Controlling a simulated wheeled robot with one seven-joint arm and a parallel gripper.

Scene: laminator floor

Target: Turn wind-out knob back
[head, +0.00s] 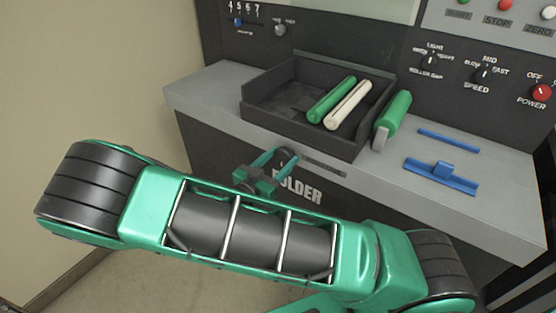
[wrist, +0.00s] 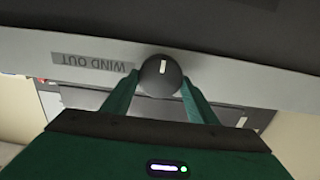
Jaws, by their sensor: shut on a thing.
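The wind-out knob (wrist: 161,76) is a round dark knob with a white pointer line, on the pale front edge of the counter beside the "WIND OUT" label (wrist: 92,63). In the wrist view its white line stands nearly vertical. My gripper (wrist: 160,88) has one green finger on each side of the knob and is shut on it. In the head view my gripper (head: 272,160) reaches the counter's front edge above the "FOLDER" lettering, and the dark knob (head: 288,155) shows partly between the fingers.
A black tray (head: 262,108) on the counter holds a green roll (head: 332,100) and a cream roll (head: 348,105). A green-handled tool (head: 396,112) and blue pieces (head: 440,176) lie to its right. A control panel (head: 460,65) with knobs and buttons stands behind.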

